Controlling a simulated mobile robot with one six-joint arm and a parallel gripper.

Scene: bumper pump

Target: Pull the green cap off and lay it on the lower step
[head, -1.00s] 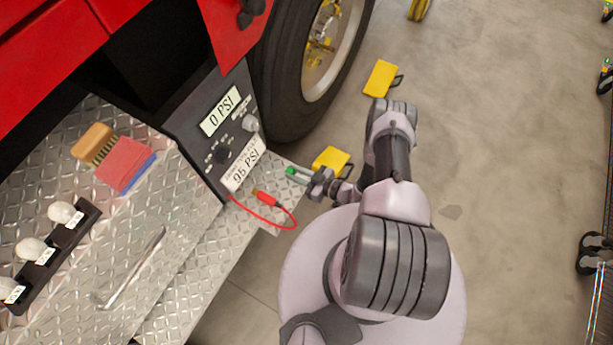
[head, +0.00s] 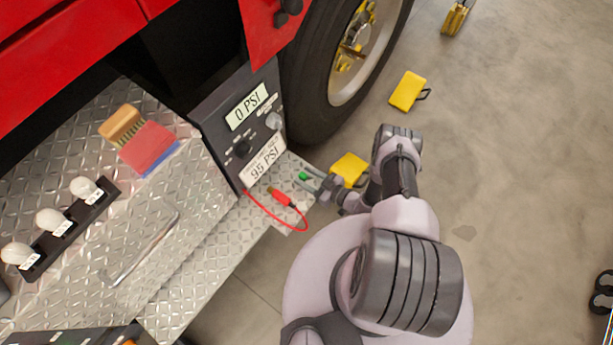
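The small green cap (head: 304,176) is at the right end of the lower step (head: 213,262), just below the gauge panel, and appears to rest on it. My gripper (head: 308,178) reaches in from the right at step height. Its two fingers look spread, one on each side of the cap, with the cap between their tips. Whether either finger touches the cap is too small to tell. A red plug (head: 281,197) on a red cable lies on the lower step, left of and nearer than the cap.
The gauge panel (head: 240,125), reading 0 PSI and 95 PSI, stands behind the cap. A big tire (head: 310,95) is beyond it. Yellow chocks (head: 349,168) (head: 408,91) are on the floor. The upper step holds a brush (head: 123,125), red and blue cloths (head: 149,147) and white-knobbed levers (head: 54,221).

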